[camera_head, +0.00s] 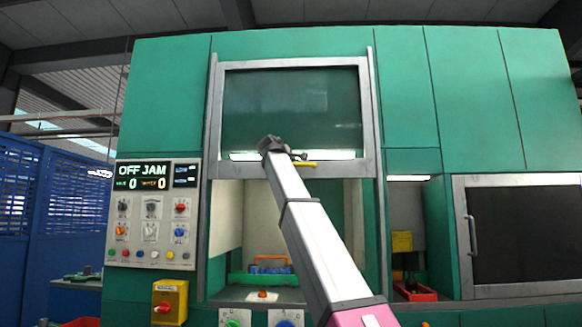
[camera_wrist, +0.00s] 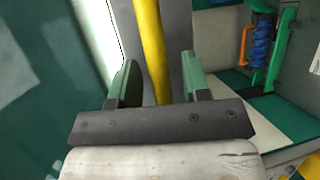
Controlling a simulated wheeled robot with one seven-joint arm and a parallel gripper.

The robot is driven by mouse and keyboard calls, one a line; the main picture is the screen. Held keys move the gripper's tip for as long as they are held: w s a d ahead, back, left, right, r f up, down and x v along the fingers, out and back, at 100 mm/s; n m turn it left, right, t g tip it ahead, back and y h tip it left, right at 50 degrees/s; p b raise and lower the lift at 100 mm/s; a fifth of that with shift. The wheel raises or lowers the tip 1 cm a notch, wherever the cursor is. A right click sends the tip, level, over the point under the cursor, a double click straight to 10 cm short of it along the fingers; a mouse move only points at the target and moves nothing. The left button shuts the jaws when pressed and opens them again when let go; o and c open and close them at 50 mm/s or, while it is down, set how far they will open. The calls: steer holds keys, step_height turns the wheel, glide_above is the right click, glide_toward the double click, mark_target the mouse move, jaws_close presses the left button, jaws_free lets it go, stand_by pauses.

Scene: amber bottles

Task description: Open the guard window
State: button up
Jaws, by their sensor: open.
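The guard window (camera_head: 290,105) is a dark glass pane in a grey metal frame, set between two upright rails on the green machine. It sits at the upper part of the rails, with the machine opening clear below it. A yellow handle (camera_head: 303,164) is on its lower frame bar; it also shows in the wrist view (camera_wrist: 151,40). My gripper (camera_head: 283,153) is at this handle, partly hidden behind my arm in the head view. In the wrist view my gripper (camera_wrist: 158,78) is open, with the yellow bar running between its two green fingers; contact cannot be told.
A control panel (camera_head: 153,215) reading OFF JAM is at the left, above a yellow box (camera_head: 170,301). Inside the opening is a green rack (camera_head: 248,279) with blue and orange parts. A dark closed window (camera_head: 525,235) is at the right.

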steer(key=v, duration=1)
steer(key=shift+s, duration=0.25)
steer(key=shift+f, duration=0.1)
steer(key=w+d+f+m+g+y, duration=0.1)
steer(key=w+d+f+g, duration=0.15)
steer(key=f, duration=1.25)
steer(key=w+d+f+m+g, duration=0.1)
steer(key=w+d+f, duration=0.2)
steer(key=f, duration=1.3)
steer(key=w+d+f+m+g+y, duration=0.1)
steer(key=w+d+f+g, duration=0.15)
steer(key=f, duration=1.25)
steer(key=s+d+f+m+g+y, duration=0.1)
steer(key=s+d+f+m, duration=0.2)
steer(key=f, duration=0.9)
steer(key=s+d+f+g, duration=0.25)
steer(key=d+f, duration=0.35)
steer(key=f, duration=0.7)
steer(key=s+d+f+m+g+y, duration=0.1)
steer(key=s+d+f+m, duration=0.3)
steer(key=s+f, duration=0.9)
steer(key=s+d+f+m+g+y, duration=0.2)
steer(key=s+d+f+m+g, duration=0.2)
steer(key=s+f, duration=1)
step_height(320, 180, down, 2)
steer(key=shift+d+f+y, duration=0.15)
steer(key=shift+d+y, duration=0.15)
steer(key=shift+d, duration=0.65)
